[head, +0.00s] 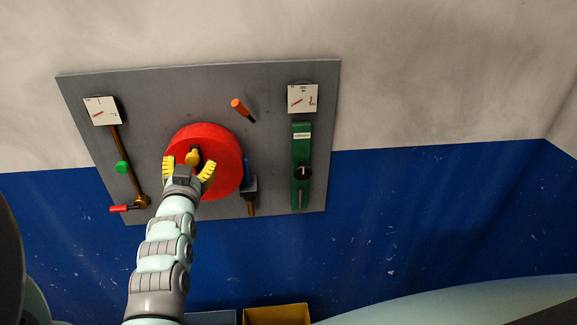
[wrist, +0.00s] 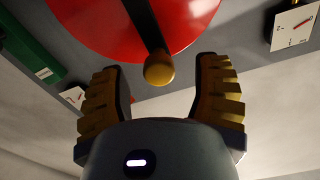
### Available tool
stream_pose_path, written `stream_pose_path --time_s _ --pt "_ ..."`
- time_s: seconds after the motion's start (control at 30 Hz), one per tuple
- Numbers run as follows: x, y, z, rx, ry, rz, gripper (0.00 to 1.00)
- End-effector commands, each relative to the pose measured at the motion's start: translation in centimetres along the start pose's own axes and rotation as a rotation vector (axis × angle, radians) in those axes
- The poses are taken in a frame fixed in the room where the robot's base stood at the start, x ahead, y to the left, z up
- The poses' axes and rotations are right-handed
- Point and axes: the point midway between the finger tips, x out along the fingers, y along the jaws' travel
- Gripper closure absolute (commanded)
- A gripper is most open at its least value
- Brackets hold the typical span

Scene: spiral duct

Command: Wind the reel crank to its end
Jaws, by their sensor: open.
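The reel is a large red disc (head: 228,160) on the grey wall panel; its lower part also fills the top of the wrist view (wrist: 100,30). Its crank is a dark arm (wrist: 143,22) across the red face, ending in a yellow knob (wrist: 159,70). In the head view the knob (head: 192,157) shows over the left part of the disc. My gripper (head: 189,165) is open, its yellow ribbed fingers on either side of the knob. In the wrist view my gripper (wrist: 159,80) shows a gap on both sides of the knob, so neither finger appears to touch it.
A dial (head: 101,111) and a rod with a green slider (head: 122,167) and a red-handled crank (head: 119,209) are left. An orange peg (head: 242,109) is above the reel. A green slotted plate (head: 302,150) and second dial (head: 303,98) are right. A yellow bin (head: 276,315) is below.

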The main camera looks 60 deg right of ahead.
Motion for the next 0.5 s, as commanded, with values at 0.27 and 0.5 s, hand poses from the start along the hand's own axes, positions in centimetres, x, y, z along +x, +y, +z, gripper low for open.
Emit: stream_pose_path --time_s 0.27,0.5 --pt "-4.4 0.0 0.2 0.001 -0.005 0.0 0.37" --pt "-7.9 0.0 0.2 0.001 -0.007 0.0 0.37"
